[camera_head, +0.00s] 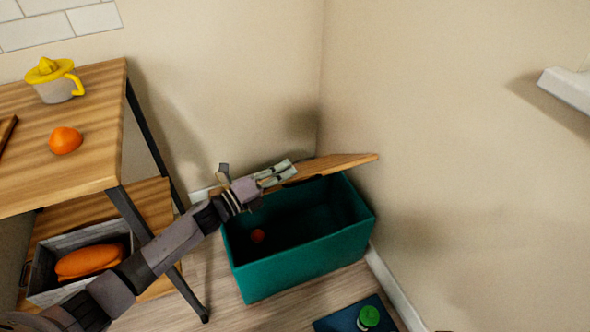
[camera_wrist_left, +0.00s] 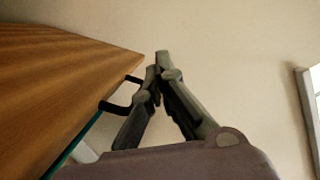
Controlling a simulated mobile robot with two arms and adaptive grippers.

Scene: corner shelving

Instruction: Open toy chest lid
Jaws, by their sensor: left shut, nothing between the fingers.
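The toy chest (camera_head: 300,268) is a teal box on the floor in the corner, with its inside showing. Its wooden lid (camera_head: 342,162) is raised off the front rim and sits at the back, tilted. In the left wrist view the lid (camera_wrist_left: 55,80) fills the left side, with a black handle (camera_wrist_left: 117,107) at its edge. My left gripper (camera_head: 291,169) is over the back of the chest, beside the lid. Its fingers (camera_wrist_left: 158,68) are shut and empty, close to the handle; I cannot tell whether they touch it. My right gripper is not in view.
A small orange-red ball (camera_head: 258,236) lies inside the chest. A wooden table (camera_head: 95,95) stands at left, holding a yellow-topped juicer (camera_head: 57,82) and an orange (camera_head: 65,140). A grey crate (camera_head: 45,272) sits on its lower shelf. Walls close off the back and right.

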